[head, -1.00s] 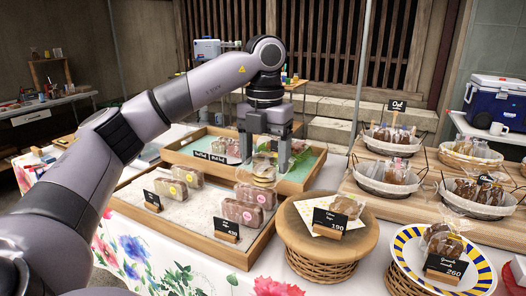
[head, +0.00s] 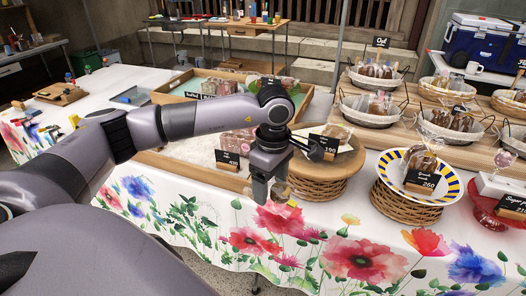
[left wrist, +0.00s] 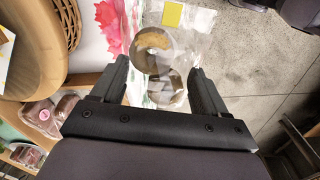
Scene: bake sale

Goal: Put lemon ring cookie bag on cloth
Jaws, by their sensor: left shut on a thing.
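My left gripper (head: 270,192) hangs low in front of the table's front edge in the head view. In the head view the bag is mostly hidden by the gripper. A white cloth with printed flowers (head: 365,255) covers the table and hangs down its front. My right gripper is not in view.
A round wicker stand (head: 318,185) with a price sign is just right of the gripper. A blue-and-yellow rimmed plate (head: 452,187) is further right. Wooden trays of bagged bakes lie behind my arm. The table's left part holds a wooden board (head: 62,94) and has bare cloth.

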